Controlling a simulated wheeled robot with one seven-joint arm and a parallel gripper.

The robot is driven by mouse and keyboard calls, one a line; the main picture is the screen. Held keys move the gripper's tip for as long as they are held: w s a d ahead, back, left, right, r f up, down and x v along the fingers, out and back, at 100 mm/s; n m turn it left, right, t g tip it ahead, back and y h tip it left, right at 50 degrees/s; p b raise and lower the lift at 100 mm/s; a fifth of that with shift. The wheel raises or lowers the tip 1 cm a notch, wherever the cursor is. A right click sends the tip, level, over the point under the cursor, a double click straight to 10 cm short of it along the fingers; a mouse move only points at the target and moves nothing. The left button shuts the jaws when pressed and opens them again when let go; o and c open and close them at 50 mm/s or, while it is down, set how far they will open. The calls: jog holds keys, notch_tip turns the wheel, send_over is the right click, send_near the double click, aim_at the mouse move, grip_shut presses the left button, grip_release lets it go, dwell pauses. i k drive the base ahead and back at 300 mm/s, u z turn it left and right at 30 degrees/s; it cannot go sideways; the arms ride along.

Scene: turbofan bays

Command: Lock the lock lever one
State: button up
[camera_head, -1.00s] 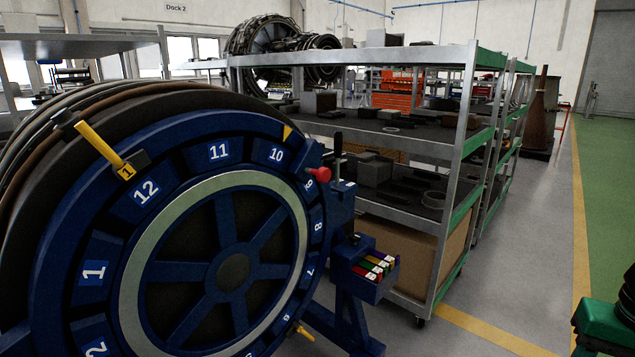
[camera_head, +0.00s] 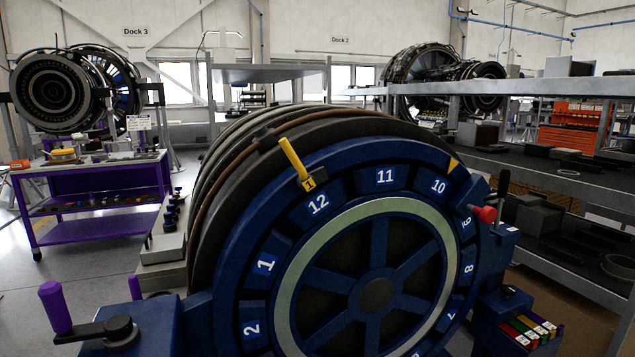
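Lock lever one is the yellow lever (camera_head: 294,164) with a "1" on its base, at the upper left rim of the blue numbered ring (camera_head: 333,172). It is tilted, with its free end up and to the left, over the dark drum edge. Its base sits beside the plate numbered 12. My gripper is not in view, so its state is hidden.
A red knob (camera_head: 486,214) sticks out at the ring's right. A purple-handled crank (camera_head: 55,308) stands at lower left. A purple cart (camera_head: 95,205) is at left and a metal shelf (camera_head: 570,184) at right.

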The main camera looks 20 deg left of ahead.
aim_at(307, 181)
jog(key=u, duration=1.25)
jog(key=k, duration=1.1)
jog(key=z, duration=0.6)
jog(key=i, duration=1.6)
jog(key=u, duration=0.5)
